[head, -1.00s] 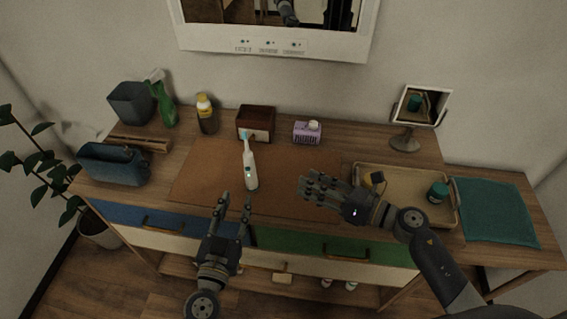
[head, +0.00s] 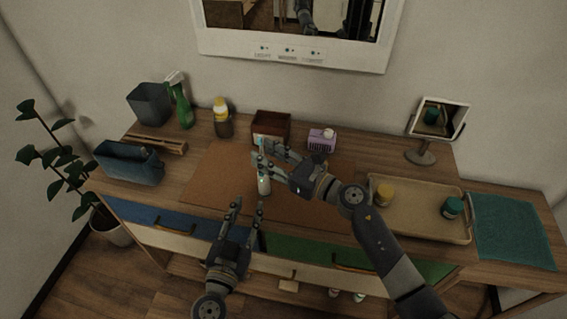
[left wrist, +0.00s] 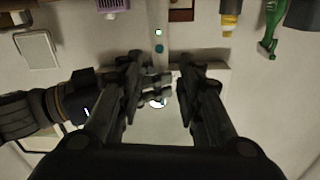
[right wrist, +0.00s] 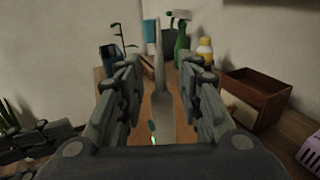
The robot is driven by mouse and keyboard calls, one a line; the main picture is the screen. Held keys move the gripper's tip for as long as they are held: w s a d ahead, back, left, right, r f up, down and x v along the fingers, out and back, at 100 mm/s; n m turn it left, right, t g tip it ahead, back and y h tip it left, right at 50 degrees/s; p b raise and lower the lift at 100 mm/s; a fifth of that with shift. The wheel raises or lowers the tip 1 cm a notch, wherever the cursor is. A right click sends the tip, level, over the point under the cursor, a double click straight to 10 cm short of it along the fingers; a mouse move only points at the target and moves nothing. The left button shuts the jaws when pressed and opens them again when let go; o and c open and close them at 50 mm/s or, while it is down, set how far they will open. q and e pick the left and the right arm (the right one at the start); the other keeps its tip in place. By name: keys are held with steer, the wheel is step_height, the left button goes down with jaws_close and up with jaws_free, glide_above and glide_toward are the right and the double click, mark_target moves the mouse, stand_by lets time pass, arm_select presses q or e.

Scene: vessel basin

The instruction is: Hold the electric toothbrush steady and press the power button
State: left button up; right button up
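The electric toothbrush (head: 264,185) is white and stands upright on the brown mat (head: 220,185). Its upper body is partly hidden in the head view by my right gripper (head: 268,156). In the right wrist view, the toothbrush (right wrist: 164,105) stands between the open fingers of my right gripper (right wrist: 166,85), with gaps showing on both sides. A teal button and a small green light show low on its body there. My left gripper (head: 248,206) is open and empty, in front of and below the toothbrush. In the left wrist view, the toothbrush (left wrist: 160,28) lies beyond its spread fingers.
A wooden box (head: 286,122) and a purple container (head: 321,140) stand behind the toothbrush. A beige tray (head: 410,222) with a yellow-topped and a teal-topped jar is on the right. A blue container (head: 130,165) is at the left. The mat's left part is clear.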

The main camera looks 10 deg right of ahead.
steer(key=shift+x, duration=1.05)
jaws_close()
arm_select(q)
jaws_close()
stand_by(0.5)
